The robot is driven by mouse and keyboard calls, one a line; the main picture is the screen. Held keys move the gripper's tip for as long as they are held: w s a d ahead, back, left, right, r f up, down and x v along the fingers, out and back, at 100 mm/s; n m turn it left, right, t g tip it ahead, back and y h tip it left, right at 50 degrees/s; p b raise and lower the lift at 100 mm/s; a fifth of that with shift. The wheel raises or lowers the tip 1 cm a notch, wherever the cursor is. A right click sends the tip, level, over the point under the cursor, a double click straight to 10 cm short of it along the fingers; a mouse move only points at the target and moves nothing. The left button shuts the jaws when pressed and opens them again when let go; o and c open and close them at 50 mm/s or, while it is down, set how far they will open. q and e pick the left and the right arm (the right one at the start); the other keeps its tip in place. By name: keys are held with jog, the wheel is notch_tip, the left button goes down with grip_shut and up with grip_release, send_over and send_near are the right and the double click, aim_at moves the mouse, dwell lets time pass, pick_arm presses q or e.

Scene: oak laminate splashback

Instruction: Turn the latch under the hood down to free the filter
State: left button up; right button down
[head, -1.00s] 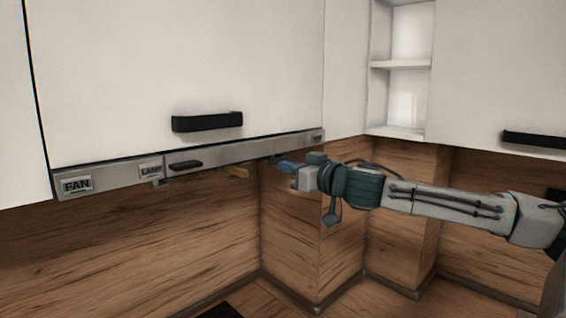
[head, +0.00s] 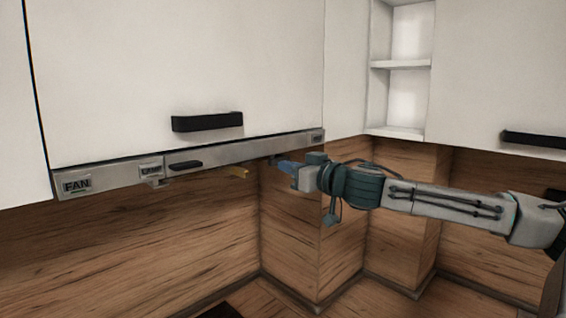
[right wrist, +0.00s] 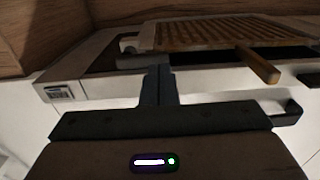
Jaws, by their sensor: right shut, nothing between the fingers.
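The hood's grey front strip (head: 225,153) runs below the white cabinet door. In the right wrist view, the filter is a brown slatted panel (right wrist: 225,33) in the hood's underside, with a wooden tab (right wrist: 258,66) sticking out. My left gripper is not in view.
A black handle (head: 207,122) is on the door above. The wooden splashback (head: 150,230) stands behind, with a projecting corner close to my right gripper. Open shelves (head: 400,64) are upper right.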

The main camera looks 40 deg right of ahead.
jog(key=shift+f+b, duration=0.5)
jog(key=shift+w+p, duration=0.3)
jog(key=shift+p, duration=0.85)
dwell(1.3)
jog(key=shift+d+f+b, duration=0.15)
jog(key=shift+f+b, duration=0.35)
jog(key=shift+b, duration=0.25)
jog(key=shift+w+p, duration=0.3)
jog(key=shift+p, duration=0.45)
dwell(1.1)
jog(key=shift+d+f+b, duration=0.25)
jog(key=shift+f+b, duration=0.15)
jog(key=shift+b, duration=0.05)
dwell(0.4)
jog(key=shift+w+p, duration=0.3)
jog(key=shift+p, duration=0.15)
dwell(0.7)
jog(key=shift+f, duration=0.1)
dwell(0.3)
